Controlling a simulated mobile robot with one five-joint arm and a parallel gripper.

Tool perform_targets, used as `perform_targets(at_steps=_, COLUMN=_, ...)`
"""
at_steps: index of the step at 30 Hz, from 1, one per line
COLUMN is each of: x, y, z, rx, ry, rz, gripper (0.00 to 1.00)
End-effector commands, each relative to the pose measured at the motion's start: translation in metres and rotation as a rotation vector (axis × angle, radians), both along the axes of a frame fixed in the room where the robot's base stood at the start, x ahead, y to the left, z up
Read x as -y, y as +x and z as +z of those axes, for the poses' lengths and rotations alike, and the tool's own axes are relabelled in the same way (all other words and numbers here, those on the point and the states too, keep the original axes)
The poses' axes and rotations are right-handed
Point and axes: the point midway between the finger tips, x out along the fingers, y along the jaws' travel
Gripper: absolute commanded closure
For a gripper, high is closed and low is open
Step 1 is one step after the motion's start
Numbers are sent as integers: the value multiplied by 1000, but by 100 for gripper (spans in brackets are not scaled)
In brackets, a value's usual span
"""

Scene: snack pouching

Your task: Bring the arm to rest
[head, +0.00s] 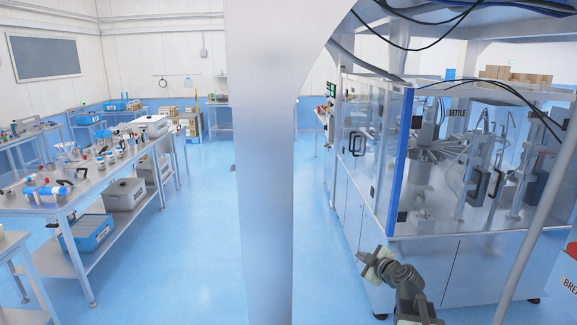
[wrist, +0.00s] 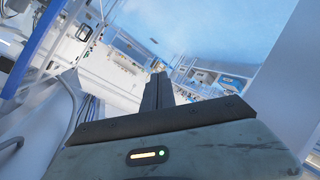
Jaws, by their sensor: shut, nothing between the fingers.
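My gripper (head: 368,258) shows at the lower right of the head view, held out in front of the machine's lower cabinet. In the wrist view my gripper (wrist: 157,88) points up the picture, its two dark fingers together with nothing between them. The wrist view is tilted, with blue floor and equipment beyond the fingers.
A long workbench (head: 60,203) with many small items is at the left. A pale column (head: 262,180) blocks the middle. Blue floor (head: 200,220) between bench and column is clear.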

Motion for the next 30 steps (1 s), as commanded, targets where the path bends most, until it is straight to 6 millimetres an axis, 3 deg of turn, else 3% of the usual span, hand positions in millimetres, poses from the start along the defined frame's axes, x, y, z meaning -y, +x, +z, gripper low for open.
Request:
perform_targets(at_steps=1, x=-44, y=-6, z=-14, rx=-67, ry=20, rz=62, gripper=100)
perform_targets(at_steps=3, x=-99, y=-22, z=-38, rx=-197, ry=55, rz=125, gripper=100)
perform_targets(at_steps=5, x=-141, y=-44, z=-62, rx=-340, ry=86, rz=153, gripper=100)
perform_targets(at_steps=6, x=-164, y=-65, z=-80, rx=-460, ry=103, rz=146, gripper=100)
perform_targets(at_steps=8, x=-182, y=-100, z=-108, rx=-657, ry=127, rz=73, gripper=100)
perform_targets(at_steps=10, x=-173, y=-137, z=-131, rx=-856, ry=156, rz=-103, gripper=100)
perform_targets(at_steps=12, x=-145, y=-169, z=-144, rx=-1006, ry=194, rz=-338, gripper=100)
perform_targets(at_steps=16, x=-114, y=-209, z=-152, rx=-1146, ry=268, rz=-718, gripper=100)
perform_targets(at_steps=21, x=-110, y=-224, z=-152, rx=-1184, ry=367, rz=-931, gripper=100)
perform_targets(at_steps=30, x=-110, y=-223, z=-152, rx=-1181, ry=384, rz=-948, gripper=100)
